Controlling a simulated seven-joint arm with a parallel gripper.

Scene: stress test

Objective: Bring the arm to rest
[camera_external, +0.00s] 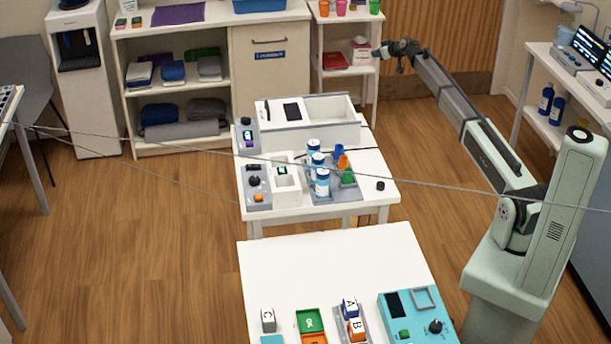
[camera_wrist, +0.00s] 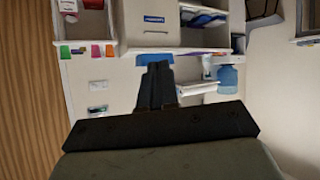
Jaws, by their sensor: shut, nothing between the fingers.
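My arm stretches from its pale green base at the right of the external view up and to the left. My gripper (camera_external: 378,53) is at the far end, in front of the small white shelf at the back and high above the floor. In the wrist view, the two dark fingers of my gripper (camera_wrist: 155,72) lie together, shut and empty. They point toward shelves and the wall, with nothing touching them.
The white middle table (camera_external: 375,190) holds blue-capped bottles (camera_external: 322,183) and small devices. The front table (camera_external: 320,250) holds lettered blocks (camera_external: 356,328) and a turquoise panel (camera_external: 420,312). A cable (camera_external: 420,184) crosses the view. A side bench (camera_external: 550,60) stands right.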

